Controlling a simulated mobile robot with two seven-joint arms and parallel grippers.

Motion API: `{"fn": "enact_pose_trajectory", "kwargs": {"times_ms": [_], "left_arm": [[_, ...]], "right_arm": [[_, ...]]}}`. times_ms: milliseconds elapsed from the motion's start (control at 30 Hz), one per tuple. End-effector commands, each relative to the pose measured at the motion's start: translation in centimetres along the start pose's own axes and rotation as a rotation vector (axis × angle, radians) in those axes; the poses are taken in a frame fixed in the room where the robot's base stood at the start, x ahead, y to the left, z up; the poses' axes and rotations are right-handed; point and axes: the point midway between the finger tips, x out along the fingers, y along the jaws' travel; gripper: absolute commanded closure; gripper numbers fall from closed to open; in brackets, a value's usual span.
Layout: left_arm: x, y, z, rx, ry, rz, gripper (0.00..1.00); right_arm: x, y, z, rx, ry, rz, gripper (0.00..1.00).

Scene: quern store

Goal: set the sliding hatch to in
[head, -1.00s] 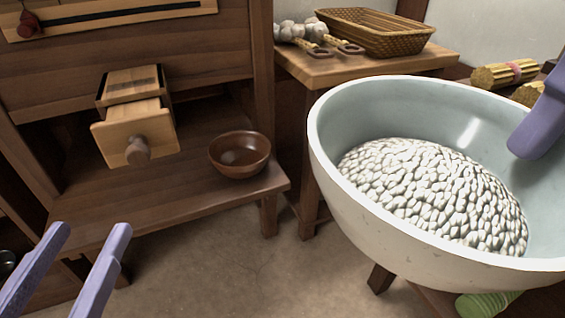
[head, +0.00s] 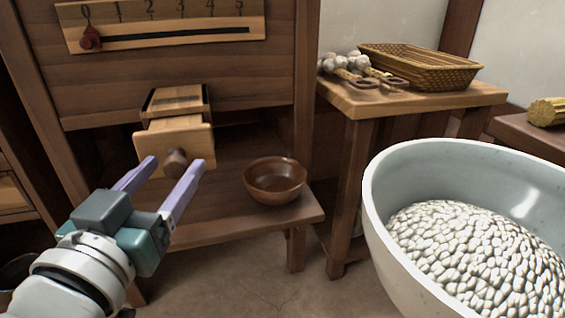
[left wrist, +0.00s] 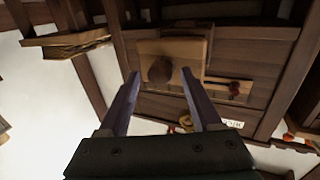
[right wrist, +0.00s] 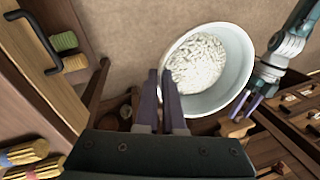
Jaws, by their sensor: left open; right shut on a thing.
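The sliding hatch (head: 190,140) is a pale wooden front with a dark round knob (head: 176,161). It stands out from the cabinet below the numbered scale, and also shows in the left wrist view (left wrist: 190,50). My left gripper (head: 168,168) is open and empty. Its fingers point at the hatch front, with the knob between and just beyond their tips in the left wrist view; I cannot tell whether they touch it. My right gripper (right wrist: 160,78) shows in its wrist view, shut on the rim of the white basin (right wrist: 236,82). The contact itself is partly hidden.
A brown bowl (head: 275,180) stands on the cabinet's lower shelf, right of the hatch. The scale (head: 165,22) has a red pointer near 0. A side table (head: 420,100) bears a wicker basket (head: 420,66) and garlic. The basin (head: 385,215) full of pale pieces fills the lower right.

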Motion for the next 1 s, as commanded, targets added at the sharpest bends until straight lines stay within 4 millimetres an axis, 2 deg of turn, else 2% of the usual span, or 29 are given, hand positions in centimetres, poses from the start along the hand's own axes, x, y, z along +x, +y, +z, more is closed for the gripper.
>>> {"fn": "enact_pose_trajectory", "kwargs": {"times_ms": [67,633,1000], "left_arm": [[-0.02,0.00,-0.01,0.000,0.000,0.000,0.37],[-0.05,0.00,0.00,0.000,0.000,0.000,1.00],[-0.05,0.01,0.00,0.000,0.000,0.000,1.00]], "right_arm": [[-0.04,-0.03,-0.02,0.000,0.001,-0.001,1.00],[-0.04,-0.03,-0.02,0.000,0.001,-0.001,1.00],[-0.04,-0.03,-0.02,0.000,0.001,-0.001,1.00]]}}
